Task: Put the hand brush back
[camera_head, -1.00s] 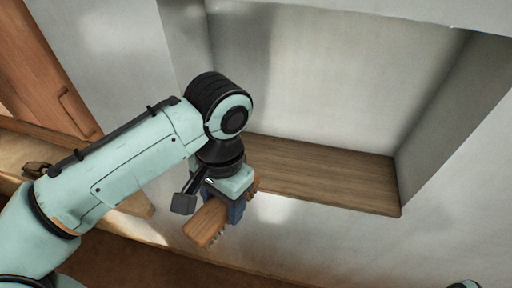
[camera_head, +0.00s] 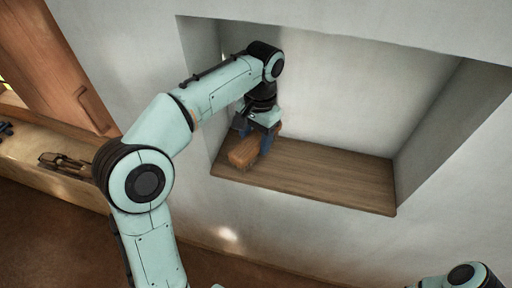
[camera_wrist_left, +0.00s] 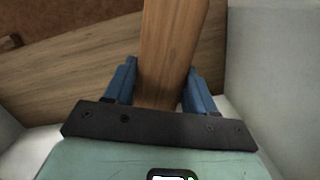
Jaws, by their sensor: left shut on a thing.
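The hand brush (camera_head: 244,152) has a brown wooden back. It is at the left end of a wooden shelf board (camera_head: 330,180) in a wall niche. My left gripper (camera_head: 262,140) is inside the niche, shut on the brush. In the left wrist view the brush's wooden back (camera_wrist_left: 172,50) runs between the two blue fingers (camera_wrist_left: 160,88). The brush's bristles are mostly hidden below it. I cannot tell whether they touch the board. My right gripper is not in view; only part of my right arm shows at the bottom right.
The niche's left wall (camera_head: 203,75) is close to the gripper. The board to the right of the brush is bare. A lower ledge (camera_head: 40,150) at the left holds a dark wooden object (camera_head: 62,162) and something blue at its far end. A wooden door or shutter (camera_head: 75,70) stands behind the ledge.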

